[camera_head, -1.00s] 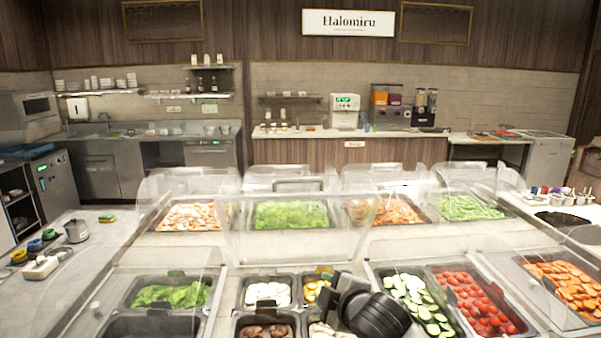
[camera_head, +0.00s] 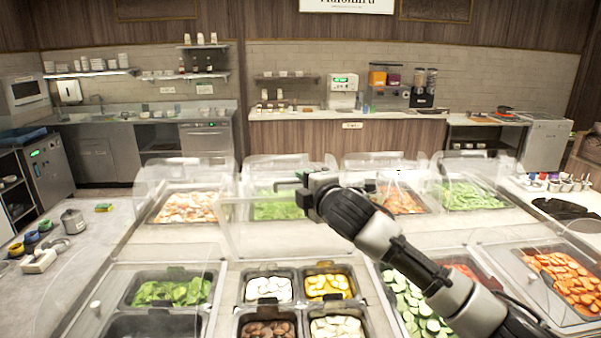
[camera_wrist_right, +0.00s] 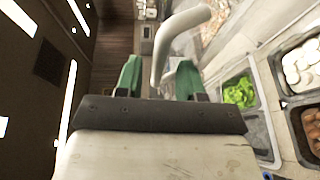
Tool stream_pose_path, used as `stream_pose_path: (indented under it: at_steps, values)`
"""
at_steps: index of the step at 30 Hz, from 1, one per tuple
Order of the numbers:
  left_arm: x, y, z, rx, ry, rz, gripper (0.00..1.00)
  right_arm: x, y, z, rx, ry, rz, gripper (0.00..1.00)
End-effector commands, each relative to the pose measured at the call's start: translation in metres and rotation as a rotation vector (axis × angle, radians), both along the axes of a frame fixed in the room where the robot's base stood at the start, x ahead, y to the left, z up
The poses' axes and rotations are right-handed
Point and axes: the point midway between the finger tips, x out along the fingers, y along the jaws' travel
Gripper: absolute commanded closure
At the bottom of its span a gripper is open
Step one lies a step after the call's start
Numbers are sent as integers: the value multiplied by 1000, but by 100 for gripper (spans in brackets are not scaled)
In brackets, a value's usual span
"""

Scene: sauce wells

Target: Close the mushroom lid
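The clear mushroom lid (camera_head: 262,238) stands raised behind the middle group of bins, its handle (camera_head: 287,181) at the top edge. Sliced white mushrooms (camera_head: 340,329) and brown mushrooms (camera_head: 268,330) lie in the front bins of that group, uncovered. My right gripper (camera_head: 304,185) is at the right end of the handle. In the right wrist view its green fingers (camera_wrist_right: 160,82) are apart, and the pale curved handle (camera_wrist_right: 178,30) reaches between them. I cannot tell whether either finger touches it. My left gripper is out of view.
A lettuce bin (camera_head: 168,291) lies to the left, with cucumber slices (camera_head: 410,300) and carrots (camera_head: 562,280) to the right. Other clear lids cover the back row of bins. The left counter (camera_head: 100,255) has open space.

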Motion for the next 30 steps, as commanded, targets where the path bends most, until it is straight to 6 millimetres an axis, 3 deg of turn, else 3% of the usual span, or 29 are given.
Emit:
stream_pose_path:
  at_steps: [6, 17, 25, 30]
  values:
    - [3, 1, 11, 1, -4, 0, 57, 19, 8, 0, 2, 1, 0, 62]
    - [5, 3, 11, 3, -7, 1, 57, 22, 9, -2, 1, -1, 0, 62]
    - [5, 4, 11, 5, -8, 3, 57, 22, 9, -2, 2, 0, 0, 100]
    - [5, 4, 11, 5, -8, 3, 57, 22, 9, -2, 2, 0, 0, 100]
